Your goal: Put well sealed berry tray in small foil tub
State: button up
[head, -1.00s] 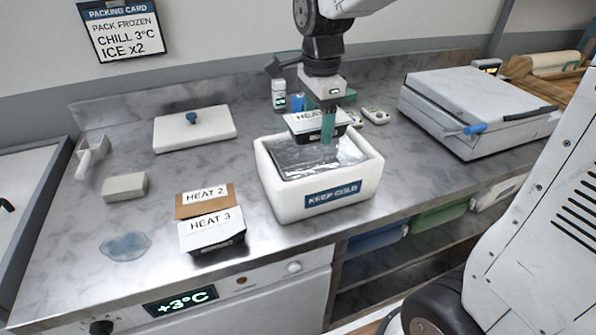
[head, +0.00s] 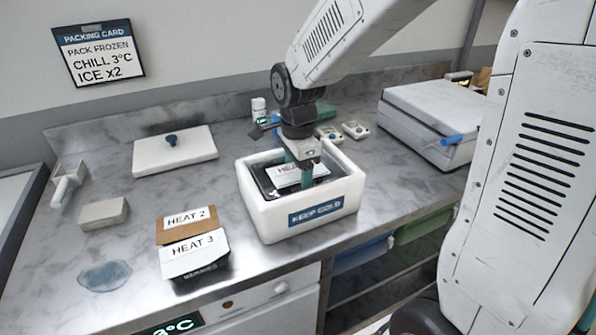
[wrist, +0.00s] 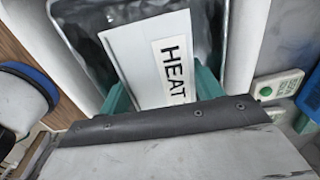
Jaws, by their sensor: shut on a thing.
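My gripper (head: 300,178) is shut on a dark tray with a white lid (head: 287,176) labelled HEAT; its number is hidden. The teal fingers grip its sides, and in the wrist view the lid (wrist: 135,55) lies between them. The tray is down inside the white foil-lined tub (head: 262,216) labelled KEEP COLD. Shiny foil (wrist: 208,38) shows beside the lid in the wrist view. I cannot tell whether the tray touches the tub's bottom. I cannot read the held tray's contents or see its whole seal.
Boxes labelled HEAT 2 (head: 187,222) and HEAT 3 (head: 195,256) stand left of the tub. A white lid with a blue knob (head: 175,152), a grey block (head: 104,214) and a puddle-like patch (head: 104,276) lie farther left. A white case (head: 430,115) stands at right.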

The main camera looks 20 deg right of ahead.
aim_at(298, 171)
jog(key=shift+f, duration=0.45)
jog(key=o, duration=0.9)
jog(key=shift+c, duration=0.2)
notch_tip(298, 171, up, 13)
jog(key=s+d+f+n+t, duration=0.1)
jog(key=s+d+n, duration=0.2)
jog(key=s+n, duration=1.5)
jog(key=s, duration=0.4)
jog(key=shift+f, duration=0.1)
